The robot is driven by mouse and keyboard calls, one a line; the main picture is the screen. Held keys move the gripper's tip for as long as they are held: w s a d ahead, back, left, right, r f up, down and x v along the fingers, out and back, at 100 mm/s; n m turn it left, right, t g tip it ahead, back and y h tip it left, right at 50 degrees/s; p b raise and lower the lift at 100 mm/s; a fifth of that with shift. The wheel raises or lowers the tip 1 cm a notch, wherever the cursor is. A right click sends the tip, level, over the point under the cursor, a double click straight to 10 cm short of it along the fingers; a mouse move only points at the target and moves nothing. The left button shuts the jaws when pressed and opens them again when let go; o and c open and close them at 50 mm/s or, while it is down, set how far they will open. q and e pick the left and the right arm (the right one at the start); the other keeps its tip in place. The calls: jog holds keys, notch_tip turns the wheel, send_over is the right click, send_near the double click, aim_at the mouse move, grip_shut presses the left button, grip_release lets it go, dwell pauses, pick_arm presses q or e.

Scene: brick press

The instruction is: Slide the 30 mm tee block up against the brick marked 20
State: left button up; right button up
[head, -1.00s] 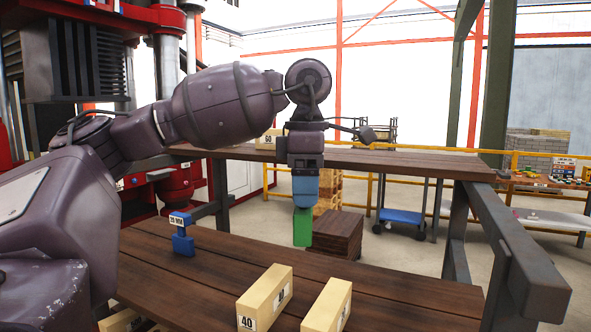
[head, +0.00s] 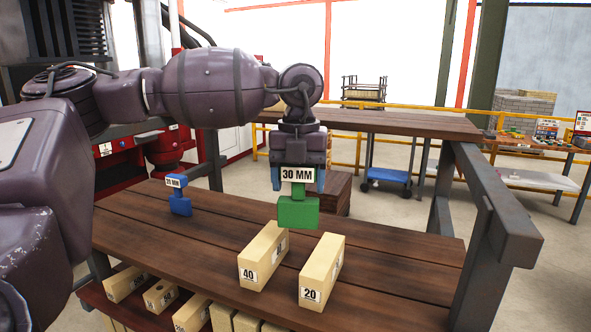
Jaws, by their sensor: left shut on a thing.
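The green tee block (head: 298,214) bears a "30 MM" label, and my left gripper (head: 299,182) is shut on its upper part. It is upright, just behind the bricks; I cannot tell whether its bottom touches the table. The brick marked 20 (head: 321,272) is a pale yellow block on the table, nearer to me and slightly right of the tee block. The tee block appears apart from it. My right gripper is not in view.
A brick marked 40 (head: 263,257) lies left of the 20 brick with a gap between. A blue tee block (head: 180,203) stands at the table's left. Several bricks (head: 160,294) sit on a lower shelf. The wooden table (head: 400,265) is clear at right.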

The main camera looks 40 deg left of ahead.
pick_arm(q)
jog(key=n, duration=0.1)
jog(key=f+n, duration=0.1)
jog(key=n, duration=0.2)
jog(key=shift+a+f, duration=0.2)
jog(key=shift+f, duration=0.05)
jog(key=n, duration=0.3)
jog(key=shift+f, duration=0.25)
jog(key=n, duration=0.4)
jog(key=shift+w, duration=0.15)
jog(key=n, duration=0.3)
jog(key=shift+w+d+n, duration=0.15)
jog(key=shift+d+n, duration=0.05)
jog(key=shift+n, duration=0.2)
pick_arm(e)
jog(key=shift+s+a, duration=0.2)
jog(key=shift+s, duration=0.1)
pick_arm(q)
jog(key=shift+f, duration=0.1)
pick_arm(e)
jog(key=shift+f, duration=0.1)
